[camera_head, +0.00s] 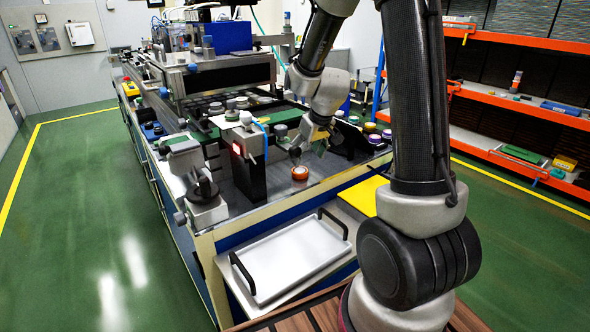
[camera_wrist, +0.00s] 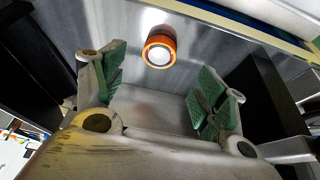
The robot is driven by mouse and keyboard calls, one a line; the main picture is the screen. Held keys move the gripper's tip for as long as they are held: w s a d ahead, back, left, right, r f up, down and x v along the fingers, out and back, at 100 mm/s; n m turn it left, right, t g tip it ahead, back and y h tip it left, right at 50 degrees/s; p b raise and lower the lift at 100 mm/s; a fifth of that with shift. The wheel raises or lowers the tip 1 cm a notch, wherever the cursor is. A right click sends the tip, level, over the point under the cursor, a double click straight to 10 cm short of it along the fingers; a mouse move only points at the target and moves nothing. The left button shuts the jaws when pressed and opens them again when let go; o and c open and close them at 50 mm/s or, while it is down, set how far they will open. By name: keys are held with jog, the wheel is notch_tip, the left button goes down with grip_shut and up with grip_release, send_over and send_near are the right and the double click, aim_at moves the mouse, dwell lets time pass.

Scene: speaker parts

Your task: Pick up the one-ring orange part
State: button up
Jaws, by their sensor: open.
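The orange part (camera_head: 300,173) is a small round piece with a pale top, standing on the grey metal surface near the front edge of the workbench. In the wrist view the orange part (camera_wrist: 159,48) shows a white top and an orange body, beyond the fingertips and roughly midway between them. My gripper (camera_head: 308,143) is above and behind the part in the head view. Its green-padded fingers (camera_wrist: 156,88) are spread apart with nothing between them. Whether the part has a single ring is too small to tell.
A white tray with black handles (camera_head: 296,258) lies on a lower shelf in front. A yellow sheet (camera_head: 367,196) lies beside it.

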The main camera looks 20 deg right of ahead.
aim_at(300, 170)
jog(key=x, duration=0.7)
jog(key=shift+w+f, duration=0.25)
jog(key=shift+w, duration=0.05)
jog(key=shift+c, duration=0.3)
jog(key=c, duration=1.3)
